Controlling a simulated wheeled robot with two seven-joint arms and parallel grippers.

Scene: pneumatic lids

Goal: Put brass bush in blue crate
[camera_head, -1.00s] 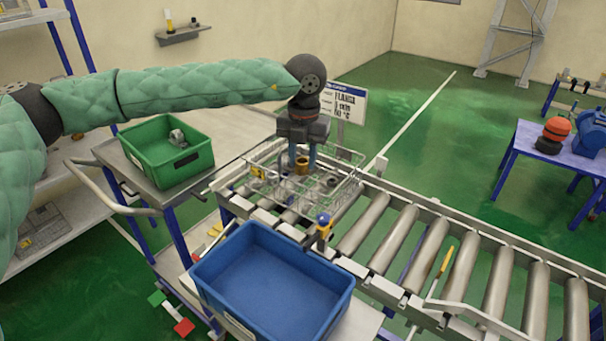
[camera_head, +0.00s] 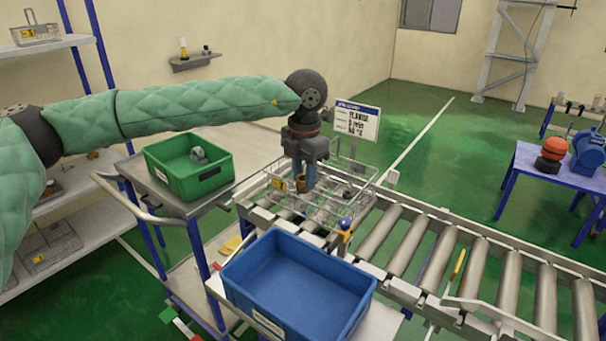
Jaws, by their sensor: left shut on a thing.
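My left gripper (camera_head: 304,178) points down at the wire basket (camera_head: 345,215) on the roller conveyor. Its fingers are shut on the small brass bush (camera_head: 301,186), over the left part of the basket. I cannot tell how far the bush is above the basket floor. The blue crate (camera_head: 252,303) stands in front of the basket, nearer to me, and looks empty. My right gripper is not in view.
A green crate (camera_head: 209,179) with a grey metal part (camera_head: 198,155) in it stands on a cart at the left. A blue-topped post (camera_head: 345,228) rises between the basket and the blue crate. A sign (camera_head: 358,121) stands behind.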

